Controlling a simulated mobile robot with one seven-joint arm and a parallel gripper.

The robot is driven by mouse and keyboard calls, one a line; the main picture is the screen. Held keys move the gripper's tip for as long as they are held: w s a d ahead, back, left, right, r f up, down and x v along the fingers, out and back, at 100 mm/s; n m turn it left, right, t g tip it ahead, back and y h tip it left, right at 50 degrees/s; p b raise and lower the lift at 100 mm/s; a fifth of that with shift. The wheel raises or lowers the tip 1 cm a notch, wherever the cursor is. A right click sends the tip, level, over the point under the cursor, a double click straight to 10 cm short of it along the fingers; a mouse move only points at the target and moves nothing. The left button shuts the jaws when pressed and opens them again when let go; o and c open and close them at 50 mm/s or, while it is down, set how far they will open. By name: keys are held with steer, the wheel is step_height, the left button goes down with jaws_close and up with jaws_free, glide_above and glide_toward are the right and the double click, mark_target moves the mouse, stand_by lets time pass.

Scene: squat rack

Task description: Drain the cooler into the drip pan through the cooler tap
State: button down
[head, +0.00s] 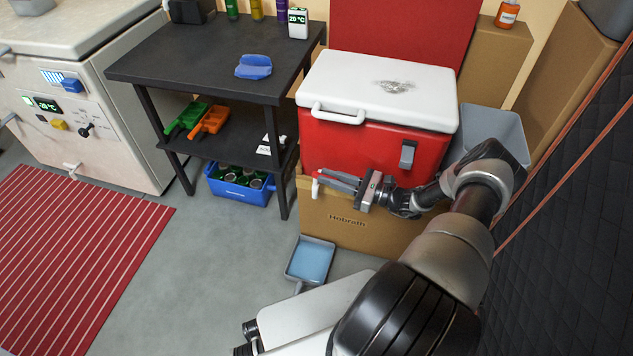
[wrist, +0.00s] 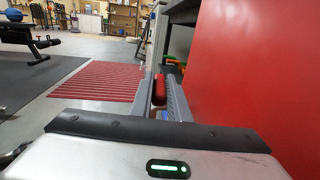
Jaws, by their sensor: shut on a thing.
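The red cooler (head: 350,140) with a white lid (head: 375,90) sits on a cardboard box. The cooler tap (head: 315,188) is at its lower left front, with a pale spout hanging down over the box's edge. My gripper (head: 329,177) reaches in from the right along the cooler's front and is shut on the tap's red handle; the handle shows between the fingers in the wrist view (wrist: 159,88). The drip pan (head: 293,264), grey-rimmed and blue inside, lies on the floor before the box, below the tap. No stream from the spout can be made out.
The cardboard box (head: 345,222) reads "Hobrath". A black two-shelf table (head: 200,60) stands left of the cooler, with a blue crate (head: 238,190) beneath. A grey bin (head: 490,125) stands at the right. A red striped mat (head: 70,250) lies left. Floor between mat and pan is clear.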

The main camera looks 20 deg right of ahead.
stand_by(0.3)
steer(key=c, duration=1.7)
jaws_free()
steer(key=p+v, duration=0.1)
steer(key=v, duration=1.6)
steer(key=shift+s+d+r, duration=0.1)
steer(key=shift+d, duration=0.1)
